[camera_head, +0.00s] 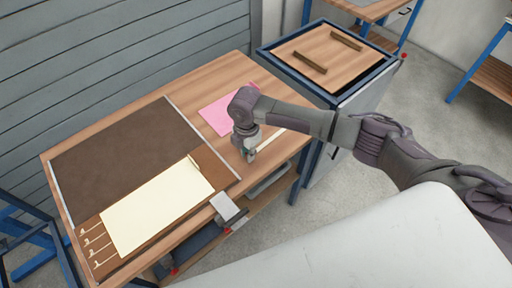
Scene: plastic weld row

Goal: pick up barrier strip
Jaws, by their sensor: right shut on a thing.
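My right gripper (249,156) points down at the right part of the wooden workbench, between the pink sheet and the bench's front edge. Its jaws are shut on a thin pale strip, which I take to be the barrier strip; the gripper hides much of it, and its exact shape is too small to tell. I cannot tell whether the strip still touches the bench. My left gripper is not in view.
A brown board with a dark mat (130,150) and a cream sheet (155,208) covers the bench's left part. A pink sheet (216,115) lies behind the gripper. A blue-edged cabinet (335,92) with two dark bars adjoins the bench's far right.

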